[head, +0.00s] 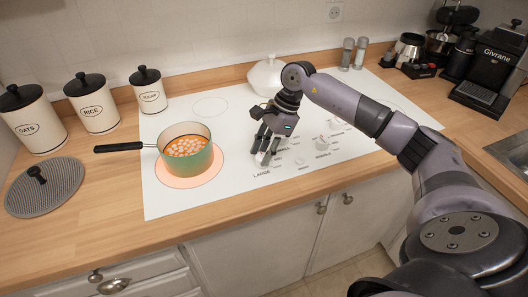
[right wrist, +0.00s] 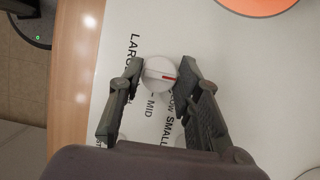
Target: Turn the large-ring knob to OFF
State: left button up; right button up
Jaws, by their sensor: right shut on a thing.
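The large-ring knob (right wrist: 160,73) is round and white with a red mark, on the white cooktop (head: 165,205) beside the printed word LARGE. My right gripper (right wrist: 158,68) is shut on it, one finger on each side. In the right wrist view the red mark points right, toward the LOW lettering, which a finger partly covers. In the head view my right gripper (head: 266,158) reaches down at the cooktop's front and mostly hides this knob. A green pot (head: 190,165) with orange and white contents stands on the glowing orange large ring (head: 190,183).
The pot's black handle (head: 118,147) points left. More knobs (head: 322,143) lie right of my gripper. A white lidded dish (head: 267,77) stands behind it. Canisters (head: 92,108) and a grey lid (head: 44,190) are on the left counter; a coffee machine (head: 490,70) is at right.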

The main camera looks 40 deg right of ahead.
jog(key=o, duration=1.1)
jog(key=v, duration=1.2)
